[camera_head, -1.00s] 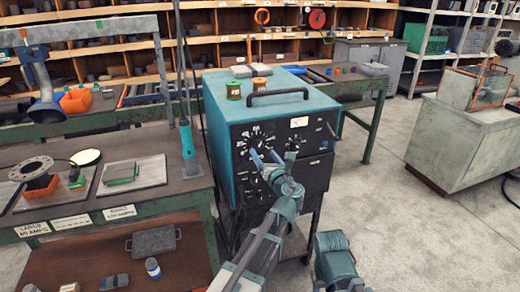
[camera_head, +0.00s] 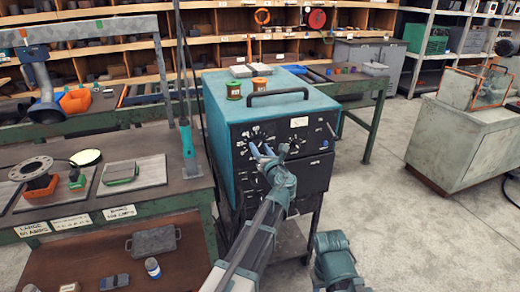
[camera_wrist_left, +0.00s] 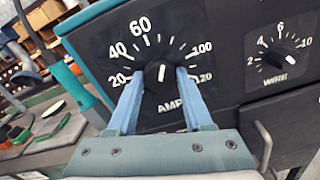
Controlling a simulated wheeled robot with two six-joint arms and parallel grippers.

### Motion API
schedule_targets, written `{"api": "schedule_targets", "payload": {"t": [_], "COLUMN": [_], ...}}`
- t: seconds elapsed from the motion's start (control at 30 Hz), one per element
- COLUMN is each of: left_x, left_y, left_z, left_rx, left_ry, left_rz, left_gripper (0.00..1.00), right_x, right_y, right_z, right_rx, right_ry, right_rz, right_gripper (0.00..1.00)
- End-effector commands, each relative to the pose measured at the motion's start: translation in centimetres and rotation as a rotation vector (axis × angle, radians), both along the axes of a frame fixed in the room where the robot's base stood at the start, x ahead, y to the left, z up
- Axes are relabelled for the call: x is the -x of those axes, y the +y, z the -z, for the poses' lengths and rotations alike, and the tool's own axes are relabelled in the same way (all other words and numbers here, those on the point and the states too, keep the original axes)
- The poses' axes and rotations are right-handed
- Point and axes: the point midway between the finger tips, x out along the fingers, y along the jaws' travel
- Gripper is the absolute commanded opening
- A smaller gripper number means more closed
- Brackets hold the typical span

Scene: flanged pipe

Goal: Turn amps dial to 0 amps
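The amps dial (camera_wrist_left: 160,78) is a black knob on the black front panel of the teal welding machine (camera_head: 213,130). Its white pointer line points nearly straight up in the left wrist view, on the 60 side of the scale's middle. The scale numbers 20, 40, 60, 100 and 120 show; any 0 mark is hidden or unclear. My left gripper (camera_wrist_left: 160,72) has its blue fingers on either side of the knob, and the tips look flush against it. It also shows in the head view (camera_head: 262,150), at the panel.
A wire dial (camera_wrist_left: 280,57) sits right of the amps dial. A handle (camera_head: 280,93) and two small spools (camera_head: 234,90) are on the machine's top. A green workbench (camera_head: 110,217) stands close at left. Open floor (camera_head: 375,205) lies to the right.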

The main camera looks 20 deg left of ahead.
Motion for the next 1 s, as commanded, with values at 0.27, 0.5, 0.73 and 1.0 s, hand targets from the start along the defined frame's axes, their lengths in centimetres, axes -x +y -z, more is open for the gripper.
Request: {"api": "schedule_targets", "payload": {"t": [0.27,0.5,0.73,1.0], "left_x": [0.01,0.01,0.03,0.07], "left_y": [-0.01,0.0,0.03,0.1], "left_z": [0.0,-0.01,-0.02,-0.02], "left_rx": [0.001,0.041,0.168,0.379], "left_ry": [-0.001,-0.028,-0.115,-0.257], "left_rz": [0.0,-0.001,-0.001,-0.001], "left_gripper": [0.0,0.0,0.0,0.0], "right_x": [0.0,0.0,0.0,0.0], "right_y": [0.0,0.0,0.0,0.0], "right_z": [0.0,0.0,0.0,0.0], "right_rx": [0.0,0.0,0.0,0.0], "right_ry": [0.0,0.0,0.0,0.0], "right_rz": [0.0,0.0,0.0,0.0], "right_gripper": [0.5,0.5,0.5,0.5]}}
